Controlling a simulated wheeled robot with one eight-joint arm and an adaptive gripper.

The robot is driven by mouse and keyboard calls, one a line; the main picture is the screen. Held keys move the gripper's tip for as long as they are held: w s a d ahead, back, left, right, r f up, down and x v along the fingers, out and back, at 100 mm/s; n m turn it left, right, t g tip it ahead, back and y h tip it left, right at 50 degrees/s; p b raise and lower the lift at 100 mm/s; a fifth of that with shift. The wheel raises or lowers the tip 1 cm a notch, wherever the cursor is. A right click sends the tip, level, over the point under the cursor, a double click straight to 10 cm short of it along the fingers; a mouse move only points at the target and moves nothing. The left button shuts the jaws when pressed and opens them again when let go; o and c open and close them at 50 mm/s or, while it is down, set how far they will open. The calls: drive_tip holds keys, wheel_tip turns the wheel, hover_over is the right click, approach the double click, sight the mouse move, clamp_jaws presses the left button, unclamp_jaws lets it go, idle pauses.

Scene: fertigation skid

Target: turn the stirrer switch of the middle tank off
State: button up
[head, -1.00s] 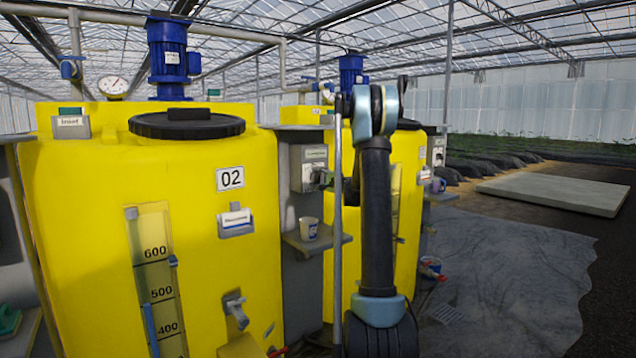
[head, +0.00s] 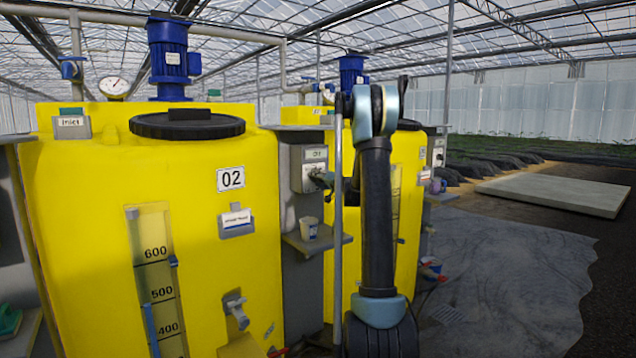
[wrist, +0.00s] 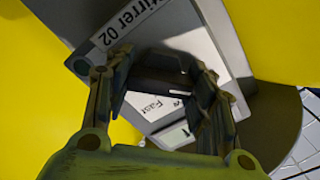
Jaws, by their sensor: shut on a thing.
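The stirrer switch box (head: 309,163) is a grey box on the grey post to the right of the yellow tank marked 02 (head: 150,215). My gripper (head: 322,181) is at the box's lower front, small and partly dark in the head view. In the wrist view the box's tilted panel (wrist: 96,50) reads "Stirrer 02", with the word "Fast" below. My gripper (wrist: 158,75) has its two fingers closed around the dark switch knob (wrist: 163,68) on this panel. The fingers cover much of the knob, and I cannot read its setting.
A grey shelf (head: 327,242) with a small cup (head: 309,228) juts out below the switch box. A thin upright pole (head: 337,270) stands close beside my arm. Another yellow tank (head: 411,190) is behind my arm. Dark floor sheeting (head: 510,280) lies open on the right.

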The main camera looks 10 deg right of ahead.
drive_tip(key=shift+n, duration=0.5)
drive_tip(key=o, duration=1.1)
drive_tip(key=shift+f, duration=0.1)
drive_tip(key=v, duration=1.1)
drive_tip(key=shift+s+d, duration=0.2)
drive_tip(key=shift+s, duration=0.15)
